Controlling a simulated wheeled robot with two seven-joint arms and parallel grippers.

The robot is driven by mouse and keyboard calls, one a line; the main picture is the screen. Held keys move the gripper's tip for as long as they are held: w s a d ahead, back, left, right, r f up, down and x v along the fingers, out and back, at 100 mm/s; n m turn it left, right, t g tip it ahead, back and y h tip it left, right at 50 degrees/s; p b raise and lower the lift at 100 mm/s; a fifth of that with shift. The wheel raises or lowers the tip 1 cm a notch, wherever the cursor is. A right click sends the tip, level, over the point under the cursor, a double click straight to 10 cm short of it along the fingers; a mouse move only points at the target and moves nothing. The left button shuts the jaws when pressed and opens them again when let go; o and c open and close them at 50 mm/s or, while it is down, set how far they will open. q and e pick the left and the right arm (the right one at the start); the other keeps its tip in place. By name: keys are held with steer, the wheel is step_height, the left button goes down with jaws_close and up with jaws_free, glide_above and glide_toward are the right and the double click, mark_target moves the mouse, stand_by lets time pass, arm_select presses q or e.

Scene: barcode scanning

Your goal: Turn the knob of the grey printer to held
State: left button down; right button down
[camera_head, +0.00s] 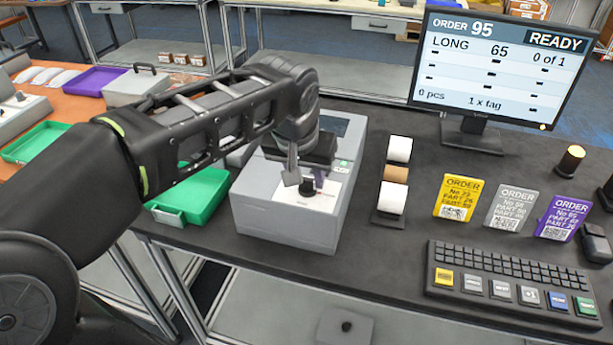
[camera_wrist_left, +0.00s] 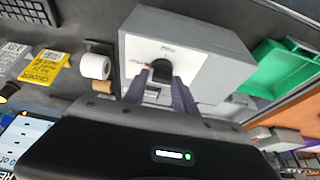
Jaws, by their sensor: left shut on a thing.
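The grey printer (camera_head: 290,222) stands on the dark table in the middle of the head view, with a white label panel on its top front. Its black knob (camera_head: 308,187) sits on that panel. My left gripper (camera_head: 298,181) reaches down over the printer with its fingers at the knob. In the left wrist view the two fingers (camera_wrist_left: 163,78) close around the black knob (camera_wrist_left: 162,68) on the printer's light face (camera_wrist_left: 150,48). The pointer and the markings around the knob are too small to read. My right gripper does not show.
Label rolls (camera_head: 393,180) stand just right of the printer. Yellow, grey and purple order cards (camera_head: 460,197) and a keyboard (camera_head: 510,280) lie further right. A monitor (camera_head: 495,75) reads ORDER 95, LONG, READY. A green tray (camera_head: 200,192) is left of the printer.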

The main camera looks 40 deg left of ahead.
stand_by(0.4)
arm_select(q)
steer(key=c, duration=1)
jaws_free()
steer(key=v, duration=0.7)
steer(key=shift+r, duration=0.4)
steer(key=shift+s+d, duration=0.1)
